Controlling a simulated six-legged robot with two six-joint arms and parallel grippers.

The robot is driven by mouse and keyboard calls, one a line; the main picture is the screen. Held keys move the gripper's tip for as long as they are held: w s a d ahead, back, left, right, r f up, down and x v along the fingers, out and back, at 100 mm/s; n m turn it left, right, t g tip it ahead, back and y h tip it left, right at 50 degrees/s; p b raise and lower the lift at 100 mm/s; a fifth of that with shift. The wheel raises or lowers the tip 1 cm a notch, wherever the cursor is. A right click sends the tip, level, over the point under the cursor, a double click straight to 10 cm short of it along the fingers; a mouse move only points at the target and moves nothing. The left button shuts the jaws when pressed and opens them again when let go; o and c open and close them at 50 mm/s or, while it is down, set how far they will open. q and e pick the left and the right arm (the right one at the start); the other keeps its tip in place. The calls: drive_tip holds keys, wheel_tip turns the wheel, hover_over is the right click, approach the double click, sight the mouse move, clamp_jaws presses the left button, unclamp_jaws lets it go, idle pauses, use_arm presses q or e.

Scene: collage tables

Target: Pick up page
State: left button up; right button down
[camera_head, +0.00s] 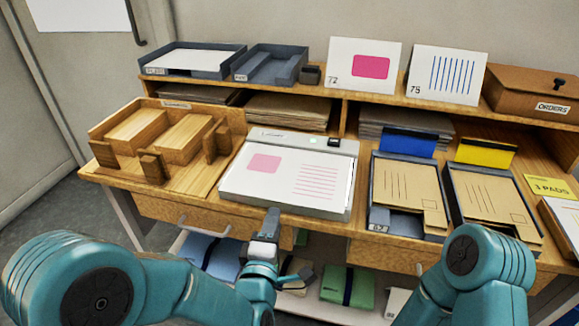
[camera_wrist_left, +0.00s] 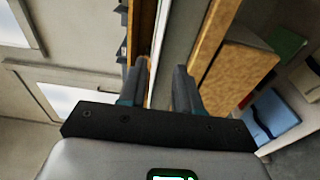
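A white page (camera_head: 285,172) with a pink block and pink lines lies flat on a grey scanner-like tray (camera_head: 348,150) in the middle of the table. My left gripper (camera_head: 270,222) is in front of the tray's front edge in the head view, beside the page's near side. In the left wrist view my left gripper (camera_wrist_left: 163,80) has its two dark fingers apart, with the table edge seen beyond them. I see no page held between them. My right arm (camera_head: 480,265) comes in at the lower right; its gripper does not show.
A wooden organiser (camera_head: 160,140) stands left of the tray. Two grey trays with brown envelopes (camera_head: 410,185) stand to the right. Cards (camera_head: 362,70) lean on the shelf behind. A drawer (camera_head: 185,218) is under the table's front edge, with folders on a shelf below.

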sight(278, 201)
use_arm(q)
drive_tip(key=p+x, duration=0.3)
drive_tip(key=x, duration=0.2)
drive_tip(key=shift+a+r, duration=0.1)
clamp_jaws()
